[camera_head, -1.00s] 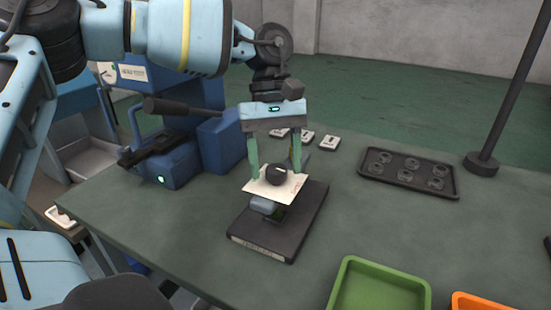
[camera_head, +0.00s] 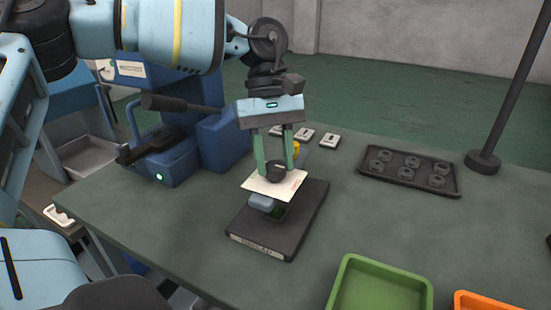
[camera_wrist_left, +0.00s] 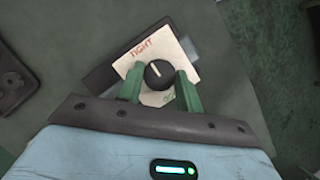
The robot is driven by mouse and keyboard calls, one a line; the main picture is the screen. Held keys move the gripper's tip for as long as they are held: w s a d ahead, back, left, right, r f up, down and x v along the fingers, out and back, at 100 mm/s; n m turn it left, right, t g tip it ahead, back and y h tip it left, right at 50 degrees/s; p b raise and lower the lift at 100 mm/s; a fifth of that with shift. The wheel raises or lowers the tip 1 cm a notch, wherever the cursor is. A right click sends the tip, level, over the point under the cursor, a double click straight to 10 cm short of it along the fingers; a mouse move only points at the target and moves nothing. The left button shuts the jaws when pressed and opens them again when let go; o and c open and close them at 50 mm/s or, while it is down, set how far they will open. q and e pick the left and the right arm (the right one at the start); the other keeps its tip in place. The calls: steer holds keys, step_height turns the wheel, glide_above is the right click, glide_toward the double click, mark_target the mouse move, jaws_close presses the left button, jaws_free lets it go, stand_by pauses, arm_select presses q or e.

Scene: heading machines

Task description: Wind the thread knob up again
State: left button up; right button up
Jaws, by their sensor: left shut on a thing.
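The thread knob (camera_head: 276,172) is a dark round knob with a pale pointer line, on a cream card plate. In the left wrist view the knob (camera_wrist_left: 158,74) sits between the two green fingers, its line pointing up and slightly left. The plate (camera_wrist_left: 188,72) reads "TIGHT" at its upper left; lettering near its lower edge is partly hidden by a finger. My left gripper (camera_head: 276,166) is above the plate, shut on the knob. The plate stands over a dark base (camera_head: 262,240) on the table. My right gripper does not show.
A blue machine (camera_head: 180,150) with a black lever stands to the left. A dark tray (camera_head: 408,172) with several round parts lies to the right, near a pole foot. Small white cards lie behind. Green (camera_head: 380,260) and orange (camera_head: 487,300) bins stand at the front right.

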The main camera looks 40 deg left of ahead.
arm_select(q)
steer(key=n+t+b, duration=0.1)
steer(key=n+b, duration=0.1)
steer(key=n, duration=0.1)
steer(key=shift+s+f+h, duration=0.1)
steer(key=shift+h, duration=0.3)
steer(key=n+t+b, duration=0.1)
steer(key=n, duration=0.2)
steer(key=shift+b, duration=0.4)
steer(key=n+t+b, duration=0.1)
steer(key=n, duration=0.1)
steer(key=shift+s+n, duration=0.15)
steer(key=shift+n, duration=0.25)
steer(key=n+t+b, duration=0.1)
steer(key=n, duration=0.1)
steer(key=shift+n, duration=0.3)
steer(key=n+t+y+b, duration=0.1)
steer(key=n+b, duration=0.1)
steer(key=n, duration=0.1)
steer(key=shift+s+n, duration=0.15)
steer(key=shift+n, duration=0.15)
steer(key=shift+d+n+t+y+b, duration=0.1)
steer(key=shift+n+t+y+b, duration=0.25)
steer(key=shift+n+b, duration=0.45)
steer(key=shift+n+t+y, duration=0.25)
steer(key=shift+n, duration=0.65)
